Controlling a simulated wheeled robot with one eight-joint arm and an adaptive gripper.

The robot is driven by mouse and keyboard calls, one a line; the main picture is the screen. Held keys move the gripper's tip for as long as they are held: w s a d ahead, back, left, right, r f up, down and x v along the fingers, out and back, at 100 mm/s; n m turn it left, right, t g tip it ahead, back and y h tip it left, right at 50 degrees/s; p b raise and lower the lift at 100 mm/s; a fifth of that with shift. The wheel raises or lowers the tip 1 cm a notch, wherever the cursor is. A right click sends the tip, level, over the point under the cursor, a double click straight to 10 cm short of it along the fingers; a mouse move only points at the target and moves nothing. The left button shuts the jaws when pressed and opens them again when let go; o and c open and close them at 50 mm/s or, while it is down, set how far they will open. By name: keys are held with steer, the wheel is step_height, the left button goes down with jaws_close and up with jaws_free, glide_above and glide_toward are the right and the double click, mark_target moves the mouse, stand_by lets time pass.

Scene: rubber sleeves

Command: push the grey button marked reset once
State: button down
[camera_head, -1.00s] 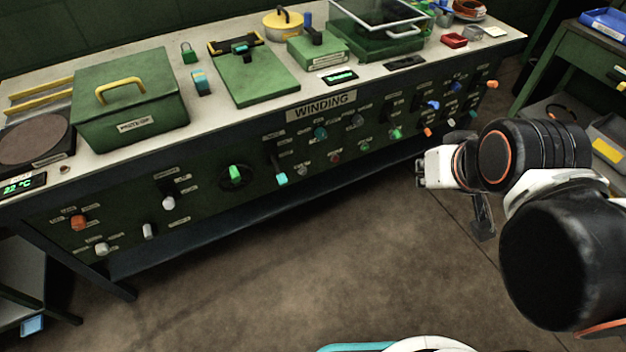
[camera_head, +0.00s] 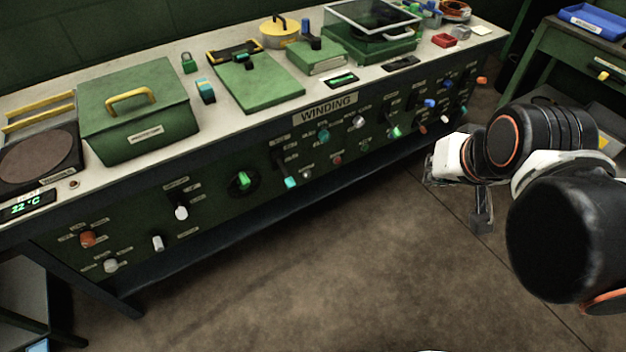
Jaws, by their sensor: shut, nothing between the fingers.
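The dark green front panel (camera_head: 262,163) of the bench marked WINDING carries several small knobs, switches and buttons. The label texts are too small to read, so I cannot tell which control is marked reset. One small grey round control (camera_head: 306,174) sits below the WINDING sign. Other pale grey controls are at the lower left: one (camera_head: 158,243), one (camera_head: 111,265) and one (camera_head: 181,212). My gripper (camera_head: 430,170) is at the right, in front of the panel's right part and apart from the controls at the left and middle. It is shut and empty; its fingertips are small and partly hidden.
On the bench top stand a green lidded box (camera_head: 138,108), a green clipboard-like plate (camera_head: 258,82), a glass-lidded case (camera_head: 375,30) and a yellow round pot (camera_head: 280,30). A second green table (camera_head: 572,50) stands at the right. The floor before the bench is clear.

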steer(key=w+a+f+m+g+p, duration=0.1)
steer(key=w+a+f+m, duration=0.3)
steer(key=w, duration=0.5)
steer(key=w+a+f+m+y, duration=0.1)
steer(key=w+a+f+m, duration=0.15)
steer(key=w+m, duration=0.55)
steer(key=w+a+f+m+g+p, duration=0.1)
steer(key=w+a+f+m, duration=0.25)
steer(key=w, duration=0.75)
steer(key=w+a+f+m, duration=0.2)
steer(key=a+f+m, duration=0.1)
steer(key=f, duration=0.8)
steer(key=w+a+f+m+g+p, duration=0.1)
steer(key=f+m, duration=0.4)
steer(key=f, duration=0.7)
steer(key=w+a+f+m+y, duration=0.1)
steer(key=w+a+f+m, duration=0.2)
steer(key=f, duration=0.8)
steer(key=shift+w+a+f+m+p, duration=0.25)
steer(key=shift+a+m+p, duration=0.1)
steer(key=shift+a+m, duration=0.5)
steer(key=shift+a, duration=0.1)
